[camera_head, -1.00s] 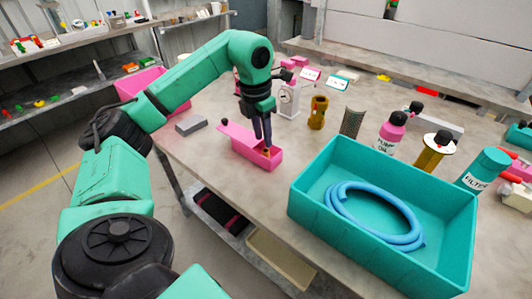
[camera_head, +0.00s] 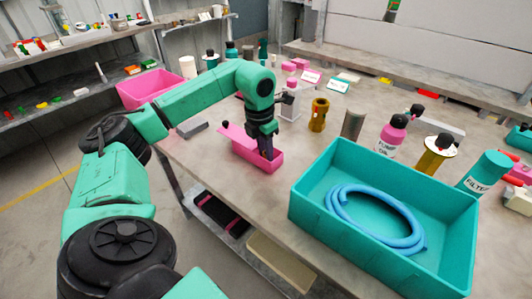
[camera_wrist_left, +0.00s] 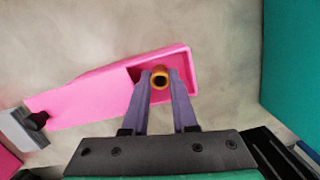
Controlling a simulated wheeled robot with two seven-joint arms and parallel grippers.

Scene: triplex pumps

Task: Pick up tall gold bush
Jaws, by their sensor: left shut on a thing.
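A gold bush (camera_wrist_left: 160,78) with a dark round hole stands upright in the open end of a pink box (camera_wrist_left: 182,56), seen from above in the left wrist view. My left gripper (camera_wrist_left: 160,88) has its two fingers on either side of the bush and is shut on it. In the head view the left gripper (camera_head: 266,153) reaches down into the pink box (camera_head: 243,146), and its fingers hide the bush. My right gripper is not in view.
A teal bin (camera_head: 318,228) with a coiled blue hose (camera_head: 376,215) stands just right of the pink box. A brass fitting (camera_head: 319,115), a grey cylinder (camera_head: 352,124) and a pink-capped bottle (camera_head: 391,135) stand behind. Bare tabletop lies around the box.

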